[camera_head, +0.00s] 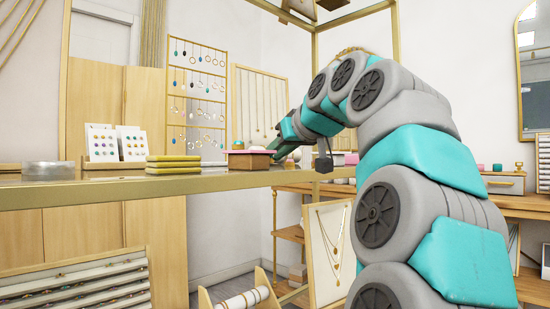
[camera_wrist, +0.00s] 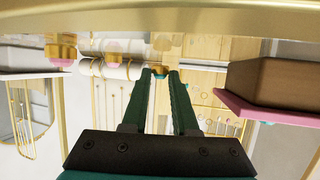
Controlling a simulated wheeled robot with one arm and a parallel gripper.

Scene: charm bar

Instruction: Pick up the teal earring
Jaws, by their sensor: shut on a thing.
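In the wrist view, a small teal and gold piece (camera_wrist: 160,71), which looks like the teal earring, sits between the tips of my gripper (camera_wrist: 161,77). The two green fingers converge on it. In the head view, my gripper (camera_head: 284,149) is at the shelf's right end, beside a brown box with a pink top (camera_head: 249,158). The earring cannot be made out there. Other teal earrings hang on the gold rack (camera_head: 226,97) behind the shelf.
The box also shows close on the right of the wrist view (camera_wrist: 285,85). The gold-edged shelf (camera_head: 130,191) carries a stack of yellow-green boxes (camera_head: 173,165), earring cards (camera_head: 116,144) and a clear round dish (camera_head: 48,170). A necklace board (camera_head: 330,255) stands below.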

